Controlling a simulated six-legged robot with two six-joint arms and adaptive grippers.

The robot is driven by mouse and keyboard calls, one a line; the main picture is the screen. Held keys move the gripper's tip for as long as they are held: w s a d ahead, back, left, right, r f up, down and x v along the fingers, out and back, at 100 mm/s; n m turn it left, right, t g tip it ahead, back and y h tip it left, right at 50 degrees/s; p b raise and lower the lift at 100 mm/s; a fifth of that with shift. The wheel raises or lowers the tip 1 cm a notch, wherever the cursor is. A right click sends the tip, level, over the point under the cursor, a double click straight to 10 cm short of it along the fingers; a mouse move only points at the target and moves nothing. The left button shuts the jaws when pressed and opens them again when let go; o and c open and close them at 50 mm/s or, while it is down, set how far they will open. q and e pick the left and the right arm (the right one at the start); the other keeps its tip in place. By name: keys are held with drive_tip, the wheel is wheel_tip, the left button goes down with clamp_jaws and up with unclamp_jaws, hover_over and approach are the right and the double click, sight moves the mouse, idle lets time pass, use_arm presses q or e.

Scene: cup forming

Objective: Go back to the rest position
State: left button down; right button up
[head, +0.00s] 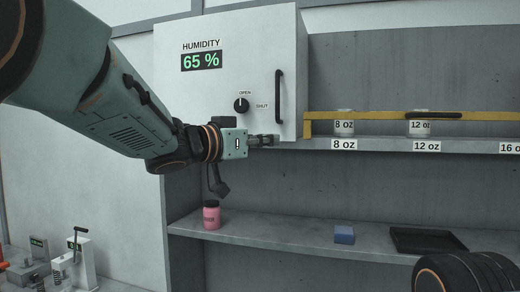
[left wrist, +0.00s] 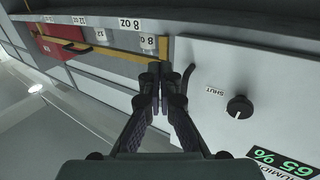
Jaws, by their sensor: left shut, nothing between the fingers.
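My left arm comes in from the left in the head view and reaches toward the shelves. Its gripper (head: 264,141) is shut and empty, in front of the lower edge of the white humidity cabinet (head: 225,98). In the left wrist view the fingers (left wrist: 160,85) are together, with nothing visible between them. The cabinet's black handle (head: 279,97) is just above and right of the gripper in the head view; I cannot tell the exact gap. The cabinet display reads 65 %, beside a black knob (head: 241,105). My right gripper is not in view.
A yellow bar (head: 370,116) runs before clear cups (head: 344,129) on the labelled upper shelf. The lower shelf holds a pink bottle (head: 211,214), a blue block (head: 344,235) and a black tray (head: 425,240). A lever device (head: 78,262) stands at lower left.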

use_arm(q)
drive_tip(key=s+a+f+n+y+b, duration=0.25)
drive_tip(key=a+f, duration=0.35)
drive_tip(key=f, duration=0.8)
drive_tip(key=s+a+f+n+y+b, duration=0.1)
drive_tip(key=s+a+f+y+b, duration=0.25)
drive_tip(key=f, duration=1.15)
drive_tip(key=s+a+f+n+y+b, duration=0.1)
drive_tip(key=a+f+n+y+b, duration=0.2)
drive_tip(key=a+f, duration=0.75)
drive_tip(key=s+a+f+g+y+b, duration=0.1)
drive_tip(key=s+f+g+b, duration=0.1)
drive_tip(key=s+f, duration=0.5)
drive_tip(key=s+f+n+g+y+b, duration=0.1)
drive_tip(key=s+f, duration=0.1)
drive_tip(key=f, duration=0.9)
drive_tip(key=s+a+f+g+y+b, duration=0.1)
drive_tip(key=s+f+g+b, duration=0.1)
drive_tip(key=s+f, duration=0.5)
drive_tip(key=s+a+f+n+g+y+b, duration=0.1)
drive_tip(key=s+f+g+b, duration=0.6)
drive_tip(key=s+f, duration=1.5)
drive_tip(key=shift+s+a+f+n+b, duration=0.2)
drive_tip(key=shift+s+a+n+b, duration=0.45)
drive_tip(key=shift+s+a+b, duration=0.15)
